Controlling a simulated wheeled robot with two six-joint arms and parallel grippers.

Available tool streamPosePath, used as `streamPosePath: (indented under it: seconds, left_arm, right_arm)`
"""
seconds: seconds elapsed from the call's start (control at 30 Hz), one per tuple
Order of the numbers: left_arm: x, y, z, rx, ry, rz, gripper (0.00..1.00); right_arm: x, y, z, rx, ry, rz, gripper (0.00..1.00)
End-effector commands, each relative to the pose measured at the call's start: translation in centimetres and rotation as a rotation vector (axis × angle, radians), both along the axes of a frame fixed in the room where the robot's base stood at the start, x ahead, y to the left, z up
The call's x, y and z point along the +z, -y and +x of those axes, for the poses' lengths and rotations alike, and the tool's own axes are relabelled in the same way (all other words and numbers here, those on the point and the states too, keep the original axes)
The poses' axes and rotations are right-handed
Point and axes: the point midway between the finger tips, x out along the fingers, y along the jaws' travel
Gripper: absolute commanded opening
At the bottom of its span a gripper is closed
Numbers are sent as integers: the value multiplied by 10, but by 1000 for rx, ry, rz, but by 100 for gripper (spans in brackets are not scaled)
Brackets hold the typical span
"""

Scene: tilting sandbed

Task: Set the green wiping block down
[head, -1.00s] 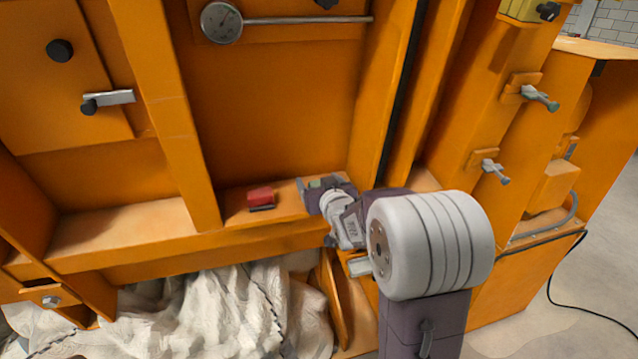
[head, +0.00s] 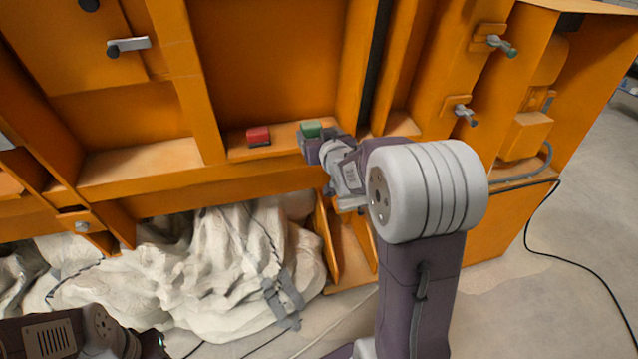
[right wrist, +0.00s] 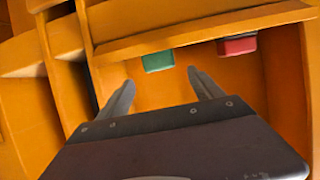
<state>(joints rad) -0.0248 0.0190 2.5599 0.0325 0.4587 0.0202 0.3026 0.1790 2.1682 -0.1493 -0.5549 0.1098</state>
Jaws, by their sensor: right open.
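The green wiping block (head: 311,128) rests on the orange ledge beside my right gripper (head: 312,141), and the gripper covers part of it in the head view. In the right wrist view the green block (right wrist: 158,60) lies just beyond the two fingertips of the right gripper (right wrist: 160,82), which stand wide apart with nothing between them. A red block (head: 258,136) sits to the left of the green one on the same ledge; it also shows in the right wrist view (right wrist: 238,45). Part of my left arm shows at the lower left, without its fingers.
The orange ledge (head: 240,153) runs along the frame, with an upright post (head: 198,80) to the left of the red block. White crumpled sheeting (head: 210,270) hangs below. Clamp handles (head: 498,44) stick out at the right. A black cable (head: 570,240) lies on the floor.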

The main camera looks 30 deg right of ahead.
Motion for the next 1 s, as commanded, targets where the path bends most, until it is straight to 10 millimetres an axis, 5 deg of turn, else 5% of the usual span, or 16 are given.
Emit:
streamPosePath:
  seconds: [0.13, 0.23, 0.4, 0.5, 0.67, 1.0]
  left_arm:
    - [0, 0, 0, 0, 0, 0, 36]
    - [0, 0, 0, 0, 0, 0, 36]
    - [0, 0, 0, 0, 0, 0, 36]
    - [0, 0, 0, 0, 0, 0, 36]
    - [0, 0, 0, 0, 0, 0, 36]
    - [12, 0, 0, 0, 0, 0, 36]
  right_arm:
    - [-20, -11, -7, 9, -72, 18, 76]
    - [-83, -47, -44, 44, -323, 71, 76]
    - [-184, -114, -166, 128, -852, 142, 76]
    - [-209, -136, -231, 164, -1076, 159, 76]
    - [-220, -147, -278, 187, -1231, 167, 76]
    - [-208, -147, -279, 186, -1234, 168, 76]
